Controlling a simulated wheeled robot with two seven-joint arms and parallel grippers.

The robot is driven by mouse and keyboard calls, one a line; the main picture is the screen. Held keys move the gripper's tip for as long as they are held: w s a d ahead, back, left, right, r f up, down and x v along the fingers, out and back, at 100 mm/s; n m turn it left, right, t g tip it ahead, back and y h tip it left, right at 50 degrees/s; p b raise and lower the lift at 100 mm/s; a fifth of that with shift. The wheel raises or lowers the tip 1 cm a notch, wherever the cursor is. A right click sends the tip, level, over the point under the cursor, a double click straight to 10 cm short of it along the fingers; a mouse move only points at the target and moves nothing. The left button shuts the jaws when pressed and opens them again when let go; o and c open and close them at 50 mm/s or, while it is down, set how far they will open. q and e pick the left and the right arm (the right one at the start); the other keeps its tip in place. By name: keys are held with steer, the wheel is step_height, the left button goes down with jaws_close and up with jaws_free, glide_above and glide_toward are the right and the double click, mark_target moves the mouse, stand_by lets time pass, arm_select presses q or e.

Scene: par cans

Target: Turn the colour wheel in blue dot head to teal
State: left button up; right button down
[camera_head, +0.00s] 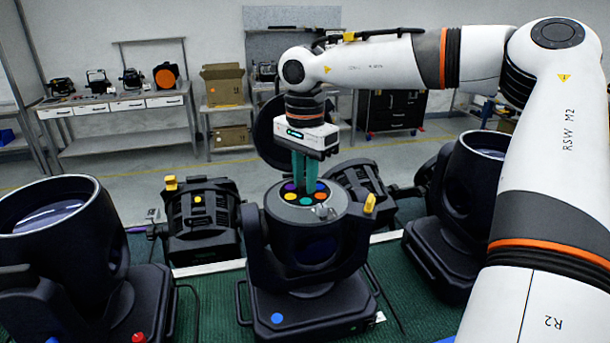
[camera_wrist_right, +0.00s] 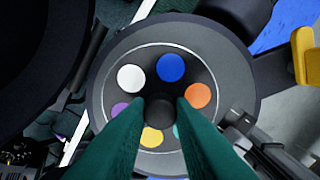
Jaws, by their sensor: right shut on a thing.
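The blue dot head (camera_head: 312,248) stands in the middle of the head view, with a blue dot (camera_head: 277,318) on its base. Its open top faces up and shows the colour wheel (camera_head: 306,201), a dark disc with coloured filters. In the right wrist view, the wheel (camera_wrist_right: 146,100) shows white, blue, orange, yellow and purple filters around a dark hub (camera_wrist_right: 159,110). The teal filter (camera_wrist_right: 177,131) is partly hidden by a finger, between orange and yellow. My right gripper (camera_head: 305,200) points down from above, its green fingers shut on the hub. My left gripper is not in view.
A dark round part (camera_head: 268,135) stands behind my right gripper. A red dot head (camera_head: 75,245) stands at the left, another head (camera_head: 462,195) at the right. Black lamps (camera_head: 203,220) lie behind.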

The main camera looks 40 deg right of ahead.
mark_target(305, 182)
steer(key=shift+r+n, duration=0.1)
steer(key=shift+n, duration=1)
steer(key=c, duration=1.3)
jaws_free()
steer(key=shift+o, duration=0.2)
steer(key=shift+r, duration=0.3)
step_height(305, 182, up, 11)
steer(key=b, duration=0.2)
steer(key=shift+r, duration=0.2)
